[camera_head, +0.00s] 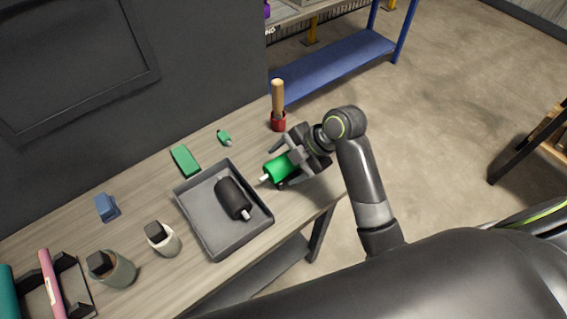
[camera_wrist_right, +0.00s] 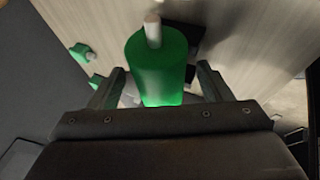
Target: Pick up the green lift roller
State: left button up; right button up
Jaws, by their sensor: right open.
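The green lift roller (camera_head: 279,167) is a green cylinder with a pale shaft end. It is at the right end of the bench, beside the grey tray. My right gripper (camera_head: 285,163) is open, with its fingers around the roller. In the right wrist view the roller (camera_wrist_right: 158,62) stands out large ahead of the gripper (camera_wrist_right: 160,90), between the two spread fingers, with gaps showing at both sides. Whether the fingers touch it cannot be told. My left gripper is not in view.
A grey tray (camera_head: 188,205) holding a black roller (camera_head: 232,198) is left of the gripper. A green block (camera_head: 185,160), small green part (camera_head: 224,137), blue block (camera_head: 106,207) and bottles (camera_head: 163,239) are on the bench (camera_head: 150,188).

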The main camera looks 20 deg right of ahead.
jog(key=c, duration=1.2)
